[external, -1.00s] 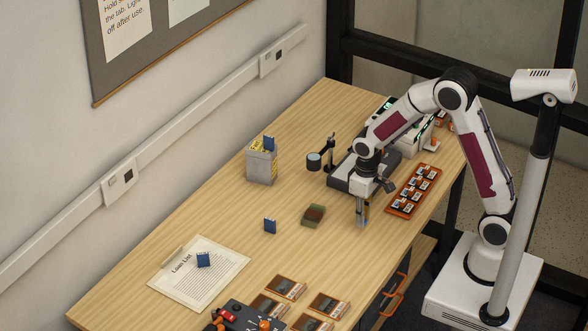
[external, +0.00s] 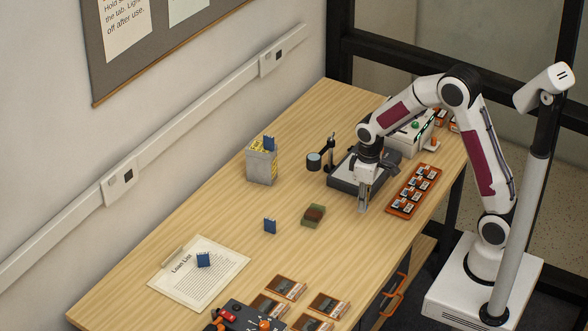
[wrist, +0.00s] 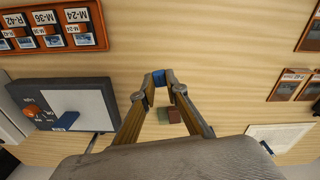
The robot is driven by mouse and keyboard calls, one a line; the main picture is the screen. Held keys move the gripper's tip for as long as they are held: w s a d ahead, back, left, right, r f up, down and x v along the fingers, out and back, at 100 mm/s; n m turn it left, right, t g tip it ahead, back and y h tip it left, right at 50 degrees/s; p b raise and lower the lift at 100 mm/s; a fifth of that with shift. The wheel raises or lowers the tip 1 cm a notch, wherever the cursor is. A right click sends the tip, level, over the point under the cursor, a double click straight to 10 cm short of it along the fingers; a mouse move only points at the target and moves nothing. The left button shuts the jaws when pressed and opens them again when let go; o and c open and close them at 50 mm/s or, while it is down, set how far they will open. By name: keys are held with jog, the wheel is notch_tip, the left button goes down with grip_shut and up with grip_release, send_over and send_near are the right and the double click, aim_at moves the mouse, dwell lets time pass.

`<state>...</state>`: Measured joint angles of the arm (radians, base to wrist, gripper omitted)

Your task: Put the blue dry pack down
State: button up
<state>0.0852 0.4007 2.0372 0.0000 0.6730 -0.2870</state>
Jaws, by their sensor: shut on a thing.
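My gripper (external: 363,209) is low over the table, between the orange slotted tray and the green-brown block. In the wrist view its fingertips (wrist: 160,82) are closed on a small blue dry pack (wrist: 159,77). The held pack is largely hidden in the external view, and I cannot tell whether it touches the table. Other blue packs stand on the bare table (external: 270,226), on the clipboard sheet (external: 204,260) and in the top of a grey box (external: 269,143). A blue piece (wrist: 66,120) also lies on the dark-edged device in the wrist view.
The orange slotted tray (external: 389,209) is right of my gripper. The dark device (external: 340,183) is behind it, beside a stand with a round lens (external: 314,160). The green-brown block (external: 313,215) lies to the left. Bare wood is free in front.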

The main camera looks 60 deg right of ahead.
jog(key=r+n, duration=0.1)
jog(key=n, duration=0.4)
jog(key=d+n, duration=0.1)
jog(key=n, duration=0.5)
jog(key=d+r+n, duration=0.1)
jog(key=n, duration=0.5)
jog(key=shift+w+d+r, duration=0.1)
jog(key=shift+w+r, duration=0.25)
jog(key=shift+w, duration=0.05)
jog(key=shift+f, duration=0.1)
send_over(362, 223)
jog(key=shift+d+f, duration=0.1)
jog(key=shift+f, duration=2.3)
jog(key=shift+f, duration=0.15)
jog(key=shift+f, duration=2.15)
jog(key=shift+f, duration=0.2)
